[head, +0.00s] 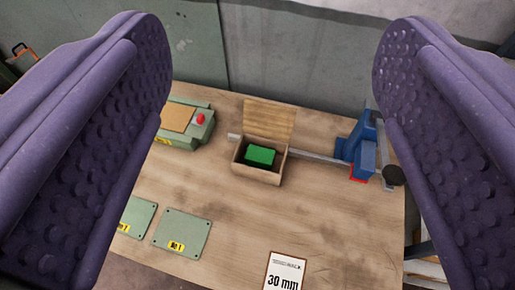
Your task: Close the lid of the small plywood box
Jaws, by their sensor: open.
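The small plywood box (258,173) stands on the wooden table (230,225), near the middle of the view. Its lid (269,120) is open and stands up at the back of the box. A green block (260,156) lies inside the box. My gripper (272,60) is open, with its two purple, studded fingers at the left and right of the picture. The box shows between the fingers, apart from them and farther away. Nothing is held between the fingers.
A metal bar runs behind the box to a blue clamp (362,150) at the right. A green device with a red button (200,119) stands at the left. Flat green plates (182,233) and a "30 mm" card (284,272) lie in front. A grey wall is behind.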

